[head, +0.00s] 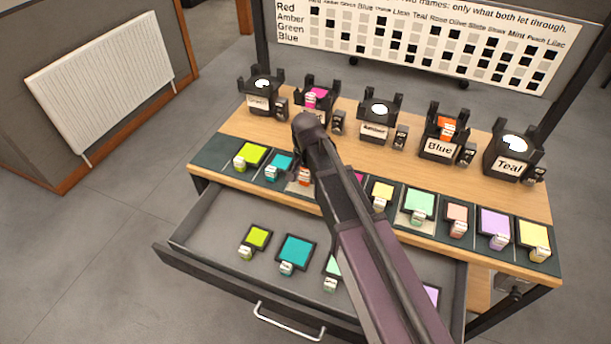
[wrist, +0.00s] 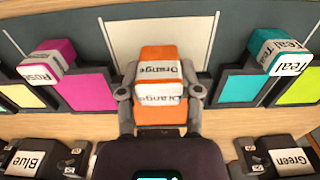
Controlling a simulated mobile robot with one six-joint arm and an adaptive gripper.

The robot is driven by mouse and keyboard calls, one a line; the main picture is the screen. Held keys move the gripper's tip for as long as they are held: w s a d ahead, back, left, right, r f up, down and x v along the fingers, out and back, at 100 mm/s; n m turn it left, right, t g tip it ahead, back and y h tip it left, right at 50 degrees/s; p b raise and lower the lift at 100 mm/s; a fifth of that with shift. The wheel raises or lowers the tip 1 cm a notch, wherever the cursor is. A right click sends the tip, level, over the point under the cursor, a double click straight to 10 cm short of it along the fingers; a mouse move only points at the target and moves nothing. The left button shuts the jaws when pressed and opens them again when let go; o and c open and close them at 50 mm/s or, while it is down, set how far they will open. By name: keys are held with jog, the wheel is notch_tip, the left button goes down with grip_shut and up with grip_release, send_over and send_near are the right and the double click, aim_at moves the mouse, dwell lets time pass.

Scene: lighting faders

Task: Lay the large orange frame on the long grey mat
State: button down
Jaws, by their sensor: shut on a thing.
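The orange frame (head: 304,176) shows by its orange tab, labelled Orange, which also fills the middle of the wrist view (wrist: 160,53). My gripper (wrist: 160,94) is shut on this tab, one finger on each side. In the head view my gripper (head: 305,165) is over the left part of the mat. The long dark grey mat (head: 211,156) runs along the table's front edge. A pale rectangle (wrist: 160,30) on it lies just beyond the tab in the wrist view.
A teal frame (wrist: 240,86) and a rose frame (wrist: 83,88) lie close on either side. Several other frames lie along the mat. Lamp holders (head: 380,118) stand behind it. The open drawer (head: 205,235) below holds several frames. A chart board (head: 430,45) stands at the back.

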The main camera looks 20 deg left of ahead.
jog(key=shift+f+b, duration=1.3)
jog(key=shift+c, duration=1)
grip_release()
jog(key=shift+r, duration=0.2)
